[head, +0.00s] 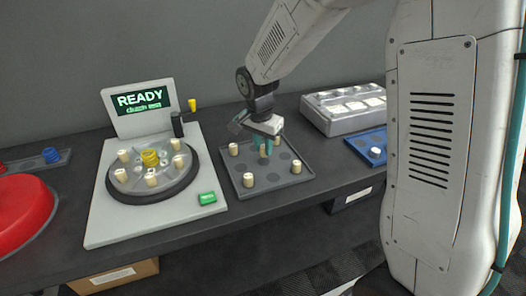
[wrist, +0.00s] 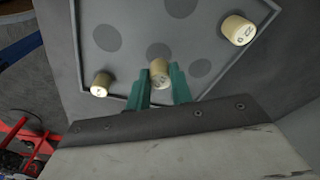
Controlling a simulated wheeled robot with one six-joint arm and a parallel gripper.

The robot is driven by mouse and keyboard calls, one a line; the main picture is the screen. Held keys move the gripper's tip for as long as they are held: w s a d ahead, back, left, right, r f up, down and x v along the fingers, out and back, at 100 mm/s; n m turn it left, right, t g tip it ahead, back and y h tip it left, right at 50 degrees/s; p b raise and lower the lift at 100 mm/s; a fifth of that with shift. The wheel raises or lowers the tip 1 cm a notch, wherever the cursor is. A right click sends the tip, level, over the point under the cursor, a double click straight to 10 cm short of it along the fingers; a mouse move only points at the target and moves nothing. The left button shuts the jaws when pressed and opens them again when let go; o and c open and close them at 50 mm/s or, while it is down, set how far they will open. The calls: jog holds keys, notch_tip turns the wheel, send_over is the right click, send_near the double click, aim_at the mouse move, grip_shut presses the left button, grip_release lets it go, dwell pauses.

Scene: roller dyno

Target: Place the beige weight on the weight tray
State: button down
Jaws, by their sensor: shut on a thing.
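My gripper (head: 264,145) has teal fingers and points down over the grey weight tray (head: 232,188), which has round dark spots. It is shut on a beige weight (head: 263,153), a small cylinder that also shows between the fingers in the wrist view (wrist: 160,76). I cannot tell whether this weight touches the tray.
Left of the tray stands a machine with a READY screen (head: 140,100), a round plate (head: 122,189) with several beige weights and yellow pieces, and a green button (head: 207,198). A grey box (head: 345,110) and a blue tray (head: 362,146) are at the right. A red round thing (head: 20,215) is far left.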

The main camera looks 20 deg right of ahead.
jog(key=shift+f, duration=1.1)
jog(key=shift+f, duration=0.2)
jog(key=c, duration=1.2)
grip_release()
jog(key=shift+c, duration=0.2)
jog(key=shift+r, duration=0.15)
notch_tip(320, 180, up, 11)
jog(key=a, duration=0.1)
jog(key=s+d+r+n, duration=0.2)
jog(key=s+r+n, duration=0.15)
jog(key=s, duration=0.45)
jog(key=s+d+r+n, duration=0.15)
jog(key=s+r, duration=0.25)
jog(key=s, duration=0.4)
jog(key=s+f+n+y, duration=0.1)
jog(key=s+n, duration=0.5)
jog(key=s, duration=0.8)
jog(key=shift+s+d+f, duration=0.2)
jog(key=shift+f, duration=0.05)
